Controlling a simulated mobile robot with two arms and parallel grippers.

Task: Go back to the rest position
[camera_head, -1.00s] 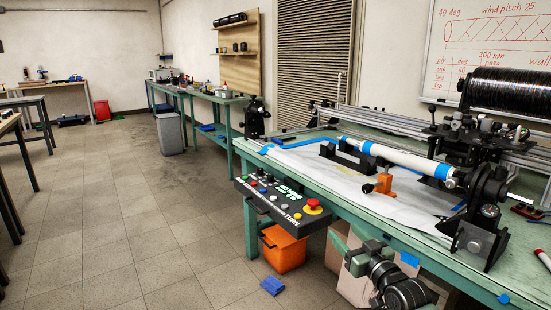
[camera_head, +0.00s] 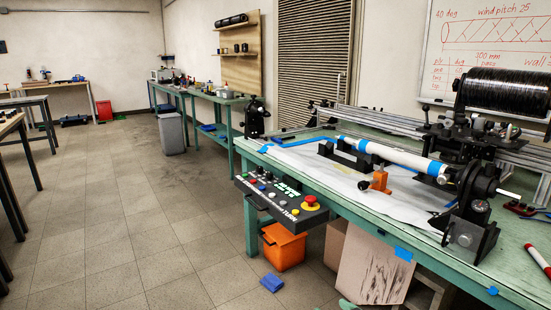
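The winding machine stands on the green workbench (camera_head: 500,277). Its white mandrel (camera_head: 395,155) with blue bands lies across the supports, its near end at the black chuck (camera_head: 474,205). The black tow spool (camera_head: 508,91) sits at the upper right. The control panel (camera_head: 280,202) with a red button hangs on the bench's front edge. Only a small green tip, seemingly of my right gripper (camera_head: 348,304), shows at the bottom edge, below the bench front and apart from the machine. Its opening is hidden. My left gripper is out of view.
An orange bin (camera_head: 284,246) and a cardboard box (camera_head: 371,267) stand under the bench. A blue cloth (camera_head: 272,282) lies on the floor. A grey bin (camera_head: 171,133) stands by the back bench. The tiled floor at left is open.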

